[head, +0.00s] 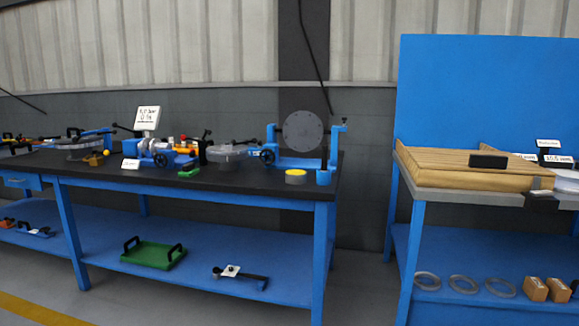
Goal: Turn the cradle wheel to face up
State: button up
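A blue cradle (300,163) stands at the right end of the dark-topped workbench. It holds a grey round flanged disc (303,131) between two uprights. The disc stands upright, with its flat face towards me and small holes around its rim. A small black handwheel (267,156) sits at the cradle's lower left side. A black knob shows on the left upright and a small handle on top of the right one. My gripper is not in view.
A second bench (450,185) with a blue back panel stands right, across a floor gap.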

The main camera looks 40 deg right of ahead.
aim_at(267, 157)
jog(key=u, duration=0.9)
jog(key=i, duration=1.7)
jog(key=z, duration=0.9)
